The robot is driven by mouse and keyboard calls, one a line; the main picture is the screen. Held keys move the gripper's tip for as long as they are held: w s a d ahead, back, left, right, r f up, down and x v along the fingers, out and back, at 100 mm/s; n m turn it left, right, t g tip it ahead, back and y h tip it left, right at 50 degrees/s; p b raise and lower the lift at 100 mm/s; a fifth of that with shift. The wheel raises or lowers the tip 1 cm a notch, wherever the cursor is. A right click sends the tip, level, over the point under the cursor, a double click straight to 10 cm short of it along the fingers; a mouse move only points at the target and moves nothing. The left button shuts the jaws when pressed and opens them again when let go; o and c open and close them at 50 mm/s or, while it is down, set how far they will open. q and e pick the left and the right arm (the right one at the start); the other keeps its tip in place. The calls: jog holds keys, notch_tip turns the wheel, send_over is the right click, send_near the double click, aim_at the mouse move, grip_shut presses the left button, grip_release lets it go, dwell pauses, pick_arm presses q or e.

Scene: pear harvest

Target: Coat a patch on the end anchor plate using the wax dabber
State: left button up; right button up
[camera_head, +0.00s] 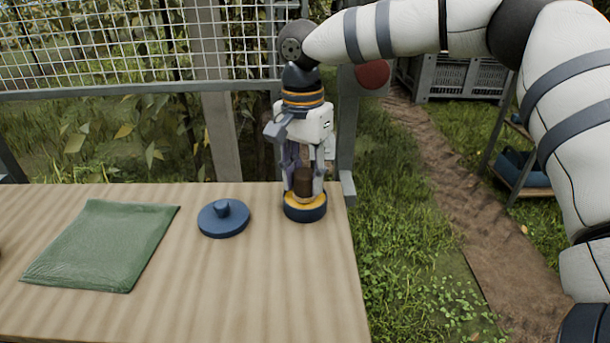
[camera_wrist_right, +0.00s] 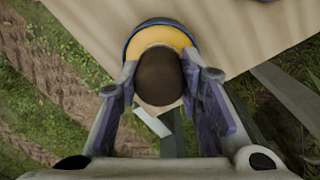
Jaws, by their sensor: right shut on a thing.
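My right gripper (camera_head: 303,178) points down at the table's right edge, shut on the brown handle of the wax dabber (camera_head: 303,184). The dark round top of the dabber sits between both fingers in the right wrist view (camera_wrist_right: 160,78). Below it stands a round dark blue pot (camera_head: 306,213) with yellow wax. The dabber's lower end is at the wax, but I cannot tell how deep it is. A grey metal post (camera_head: 347,140) stands behind the gripper; I cannot clearly make out the end anchor plate. My left gripper is not in view.
A blue knobbed lid (camera_head: 222,219) lies left of the pot, and a folded green cloth (camera_head: 100,245) lies farther left. The wooden table (camera_head: 260,290) is clear in front. A wire mesh fence (camera_head: 130,45) runs behind. A grey crate (camera_head: 460,78) stands on the grass.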

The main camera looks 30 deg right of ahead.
aim_at(305, 172)
jog(key=shift+f, duration=0.1)
notch_tip(305, 172, up, 6)
jog(key=shift+r+p, duration=0.1)
jog(key=shift+p, duration=0.4)
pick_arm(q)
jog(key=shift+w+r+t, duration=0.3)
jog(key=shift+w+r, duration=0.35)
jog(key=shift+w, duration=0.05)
pick_arm(e)
jog(key=shift+r, duration=0.45)
